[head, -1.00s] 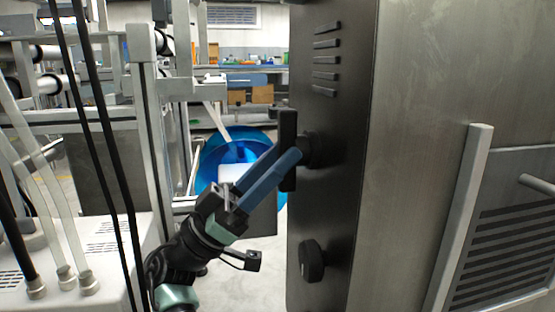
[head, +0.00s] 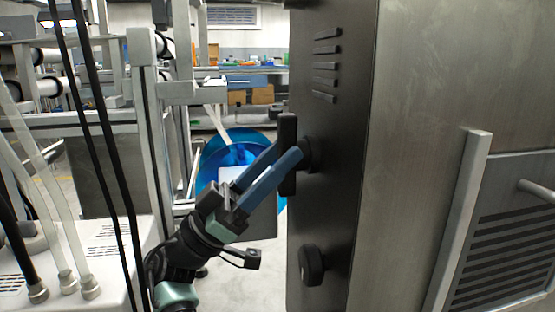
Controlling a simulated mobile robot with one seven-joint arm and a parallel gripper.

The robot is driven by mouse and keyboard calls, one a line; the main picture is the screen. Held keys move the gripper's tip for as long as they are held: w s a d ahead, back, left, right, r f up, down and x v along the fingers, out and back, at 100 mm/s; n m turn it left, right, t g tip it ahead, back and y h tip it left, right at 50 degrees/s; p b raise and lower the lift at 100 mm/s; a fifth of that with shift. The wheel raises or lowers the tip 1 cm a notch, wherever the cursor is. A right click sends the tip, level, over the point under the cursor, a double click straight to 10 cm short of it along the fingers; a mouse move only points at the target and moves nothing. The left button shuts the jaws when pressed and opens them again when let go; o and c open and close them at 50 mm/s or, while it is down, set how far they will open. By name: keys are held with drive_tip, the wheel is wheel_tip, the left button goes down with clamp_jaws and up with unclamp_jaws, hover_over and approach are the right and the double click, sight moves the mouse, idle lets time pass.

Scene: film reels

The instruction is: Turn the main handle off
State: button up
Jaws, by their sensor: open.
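The main handle (head: 287,128) is a black upright bar on a round hub, on the dark side face of the tall metal cabinet (head: 345,215). Its long axis stands vertical. My gripper (head: 288,150) reaches up from the lower left, with its two long blue fingers spread apart. The fingertips are at the handle, the nearer one overlapping its lower half in the picture. The farther fingertip is partly hidden behind the handle. I cannot tell whether either finger touches it.
Vent slots (head: 326,60) are above. A blue drum (head: 215,155) stands behind my gripper. White machine frames and hanging black cables (head: 100,130) are at the left.

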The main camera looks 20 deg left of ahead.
wheel_tip(320, 180, up, 9)
drive_tip(key=p, duration=0.5)
drive_tip(key=shift+p, duration=0.35)
drive_tip(key=shift+r, duration=0.1)
